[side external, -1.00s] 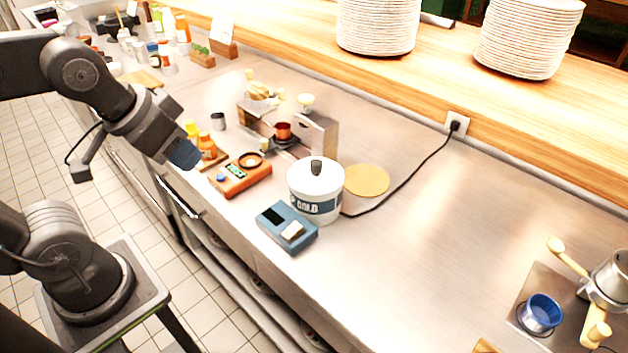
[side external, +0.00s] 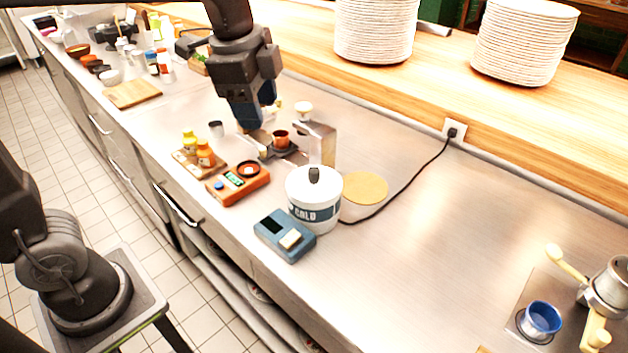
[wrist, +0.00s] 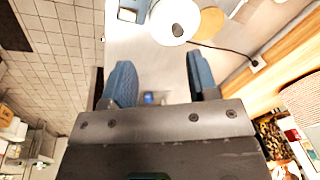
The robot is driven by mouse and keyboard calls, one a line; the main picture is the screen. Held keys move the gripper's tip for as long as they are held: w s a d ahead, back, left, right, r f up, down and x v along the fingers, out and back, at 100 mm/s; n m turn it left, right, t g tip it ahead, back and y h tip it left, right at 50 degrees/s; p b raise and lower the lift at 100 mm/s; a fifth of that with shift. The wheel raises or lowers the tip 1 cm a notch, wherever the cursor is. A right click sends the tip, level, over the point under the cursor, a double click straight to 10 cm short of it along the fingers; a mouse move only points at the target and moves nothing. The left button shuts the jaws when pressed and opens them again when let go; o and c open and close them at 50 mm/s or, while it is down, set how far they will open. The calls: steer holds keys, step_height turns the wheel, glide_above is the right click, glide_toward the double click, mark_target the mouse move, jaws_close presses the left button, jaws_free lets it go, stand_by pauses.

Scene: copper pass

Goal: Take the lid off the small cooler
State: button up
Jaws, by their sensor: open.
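The small cooler (side external: 315,216) is a white round tub with a dark band lettered "COLD", standing upright on the steel counter. Its white lid (side external: 298,183) sits on top, with a dark upright knob (side external: 314,175). In the wrist view the lid (wrist: 163,22) shows at the top edge, beyond the fingertips, partly cut off. My gripper (side external: 250,115) is in the air to the left of and behind the cooler, apart from it. Its blue fingers are spread with nothing between them in the wrist view (wrist: 158,72).
A blue device (side external: 285,236) stands close in front of the cooler and an orange device (side external: 238,184) to its left. A tan disc (side external: 365,188) and black cable lie right of it. A metal stand with a copper cup (side external: 280,138) is behind.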

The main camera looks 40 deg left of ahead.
mark_target(314, 170)
steer(key=w+d+f+m+g, duration=0.2)
steer(key=w+d+m, duration=0.2)
steer(key=w+m, duration=0.4)
step_height(314, 170, down, 14)
steer(key=shift+a+r, duration=0.1)
steer(key=shift+r, duration=0.1)
jaws_close()
stand_by(0.5)
steer(key=shift+r, duration=0.1)
